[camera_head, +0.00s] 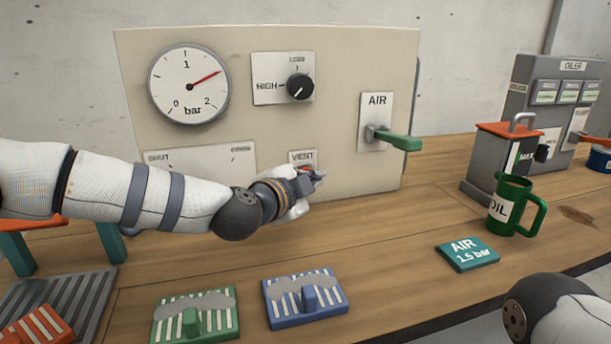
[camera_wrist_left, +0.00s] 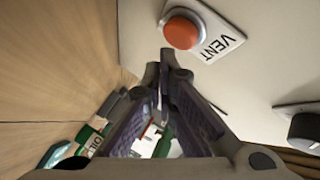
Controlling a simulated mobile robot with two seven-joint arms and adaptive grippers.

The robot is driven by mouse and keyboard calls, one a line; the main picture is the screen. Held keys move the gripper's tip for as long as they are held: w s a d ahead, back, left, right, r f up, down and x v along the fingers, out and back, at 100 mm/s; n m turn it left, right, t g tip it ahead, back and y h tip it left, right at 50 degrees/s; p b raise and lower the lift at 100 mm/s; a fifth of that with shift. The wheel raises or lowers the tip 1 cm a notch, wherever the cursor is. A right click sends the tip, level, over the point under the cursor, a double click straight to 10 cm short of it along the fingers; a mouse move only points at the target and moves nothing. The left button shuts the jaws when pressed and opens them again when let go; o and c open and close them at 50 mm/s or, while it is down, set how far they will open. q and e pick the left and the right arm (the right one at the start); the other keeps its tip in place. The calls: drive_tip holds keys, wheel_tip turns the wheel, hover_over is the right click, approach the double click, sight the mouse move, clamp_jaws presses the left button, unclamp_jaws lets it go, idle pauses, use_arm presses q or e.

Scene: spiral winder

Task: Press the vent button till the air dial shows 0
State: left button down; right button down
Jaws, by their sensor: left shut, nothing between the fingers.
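The air dial (camera_head: 188,84) is on the upper left of the beige panel; its red needle points up and right, about midway between 1 and 2 bar. The orange-red vent button (camera_wrist_left: 183,30) sits on a white VENT plate (camera_head: 302,157) low on the panel. In the head view my gripper mostly covers the button. My left gripper (camera_head: 317,178) is shut and empty, in front of the plate. In the left wrist view its fingertips (camera_wrist_left: 170,62) are just below the button, with a small gap in the picture; contact is not clear. My right gripper is out of view.
A black knob (camera_head: 300,86) and a green AIR lever (camera_head: 398,139) are on the panel. A green OIL mug (camera_head: 512,207) and an oiler (camera_head: 557,95) stand right.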

use_arm(q)
drive_tip(key=shift+w, duration=0.15)
drive_tip(key=shift+w+a, duration=0.15)
drive_tip(key=shift+w, duration=0.15)
drive_tip(key=shift+w+a, duration=0.15)
drive_tip(key=shift+w, duration=0.25)
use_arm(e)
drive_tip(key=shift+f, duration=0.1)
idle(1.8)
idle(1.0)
use_arm(q)
drive_tip(key=shift+s+d+r+p, duration=0.1)
drive_tip(key=shift+s+d+p, duration=0.1)
drive_tip(key=shift+s, duration=0.15)
drive_tip(key=shift+s+d+r+p, duration=0.1)
drive_tip(key=shift+s+p, duration=0.05)
drive_tip(key=shift+s, duration=0.3)
drive_tip(key=shift+f, duration=0.2)
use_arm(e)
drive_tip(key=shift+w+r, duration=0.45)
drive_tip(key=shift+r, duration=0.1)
